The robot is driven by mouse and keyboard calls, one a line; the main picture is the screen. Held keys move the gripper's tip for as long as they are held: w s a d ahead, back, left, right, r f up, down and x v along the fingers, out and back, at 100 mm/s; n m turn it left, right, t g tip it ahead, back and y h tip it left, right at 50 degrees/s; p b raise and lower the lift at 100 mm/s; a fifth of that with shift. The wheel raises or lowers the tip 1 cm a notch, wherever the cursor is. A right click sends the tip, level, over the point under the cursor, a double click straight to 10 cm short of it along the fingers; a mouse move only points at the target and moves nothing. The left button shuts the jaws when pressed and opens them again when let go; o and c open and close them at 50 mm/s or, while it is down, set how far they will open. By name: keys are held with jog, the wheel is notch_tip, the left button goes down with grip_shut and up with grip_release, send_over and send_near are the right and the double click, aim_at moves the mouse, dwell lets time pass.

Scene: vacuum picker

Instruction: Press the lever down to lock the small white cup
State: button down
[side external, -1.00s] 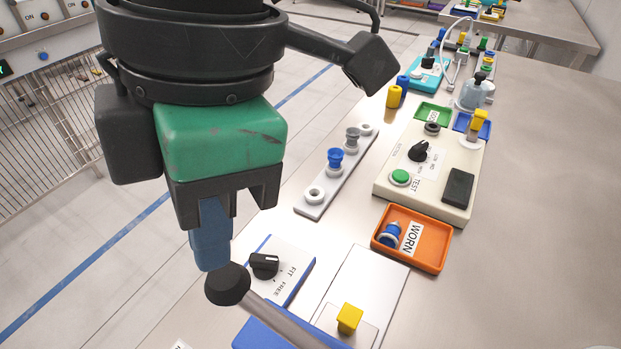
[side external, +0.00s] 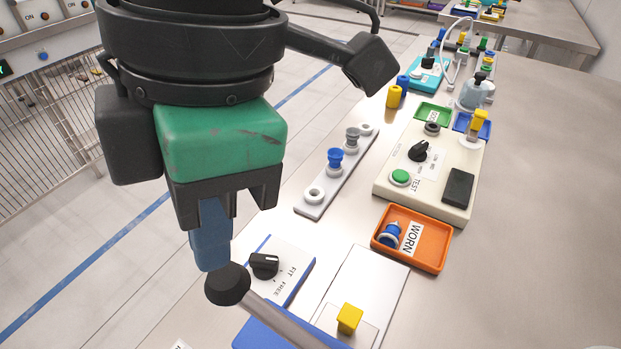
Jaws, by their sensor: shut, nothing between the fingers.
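My gripper (side external: 213,262) has blue fingers that are shut with nothing between them. It points down, with its tips right at or just above the black knob (side external: 228,284) of the lever; I cannot tell if they touch. The lever's grey rod (side external: 287,322) runs from the knob down to the right, over a blue block (side external: 262,335), and leaves the bottom of the frame. I cannot pick out the small white cup held by the lever.
A FIT/FREE box with a black dial (side external: 264,265) stands right behind the knob. A white plate with a yellow block (side external: 349,318) is to the right. Beyond are an orange WORN tray (side external: 438,262) and a beige TEST box (side external: 388,190). The table at right is clear.

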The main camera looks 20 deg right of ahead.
aim_at(236, 293)
jog(key=shift+f, duration=0.1)
jog(key=shift+f, duration=4)
jog(key=shift+r, duration=5.05)
